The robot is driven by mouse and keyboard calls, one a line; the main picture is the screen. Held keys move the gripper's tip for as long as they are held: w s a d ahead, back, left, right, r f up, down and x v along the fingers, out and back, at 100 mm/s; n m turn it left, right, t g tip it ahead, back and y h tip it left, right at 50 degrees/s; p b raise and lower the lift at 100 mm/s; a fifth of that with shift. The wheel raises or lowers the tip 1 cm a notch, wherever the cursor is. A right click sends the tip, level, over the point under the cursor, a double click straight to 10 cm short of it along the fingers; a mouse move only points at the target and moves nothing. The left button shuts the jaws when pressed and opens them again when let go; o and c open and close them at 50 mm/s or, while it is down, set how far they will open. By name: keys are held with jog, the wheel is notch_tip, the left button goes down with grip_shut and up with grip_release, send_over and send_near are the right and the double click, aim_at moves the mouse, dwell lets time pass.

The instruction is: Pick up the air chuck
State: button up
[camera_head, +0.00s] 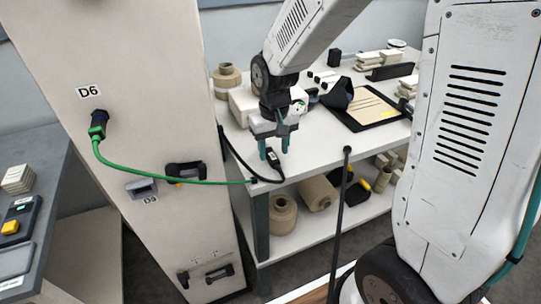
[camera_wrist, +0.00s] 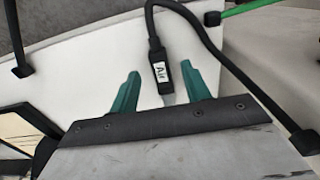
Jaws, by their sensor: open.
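The air chuck (camera_wrist: 160,74) is a small black piece with a white label reading "Air". In the wrist view it lies on the white bench top, its tip pointing between my gripper's fingers, with a black hose running from its far end. In the head view the air chuck (camera_head: 272,158) lies near the bench's front left corner. My gripper (camera_head: 275,150) has teal fingers and hangs above the bench right by it. In the wrist view my gripper (camera_wrist: 160,92) is open, with one finger on each side of the chuck and gaps showing.
A green cable (camera_head: 160,179) runs from the D6 socket on the white cabinet (camera_head: 150,120) to the bench corner. Behind my gripper stand a kraft roll (camera_head: 227,80) and a black-edged tray (camera_head: 372,122). More rolls (camera_head: 283,214) sit on the lower shelf.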

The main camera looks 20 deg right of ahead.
aim_at(270, 156)
jog(key=shift+f, duration=1.25)
grip_shut()
jog(key=shift+r, duration=0.15)
